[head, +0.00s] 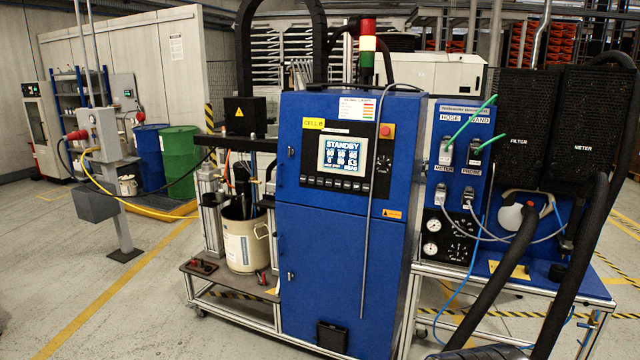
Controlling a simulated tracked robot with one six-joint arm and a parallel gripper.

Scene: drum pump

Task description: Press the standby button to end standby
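The blue control cabinet (340,255) stands upright in the middle of the head view. Its lit screen (344,154) shows the word STANDBY at the top, with rows of figures below. A row of several small dark buttons (337,183) runs under the screen. Their labels are too small to read, so I cannot tell which one is the standby button. A red round button (387,130) sits at the upper right of the screen, and a dark round control (383,163) is below it. My gripper is not in view.
A thin grey rod or cable (371,220) hangs down the cabinet front, right of the screen. Thick black hoses (500,275) cross the lower right before the hose panel (455,150). A pale drum (245,245) stands left of the cabinet. The floor at front left is clear.

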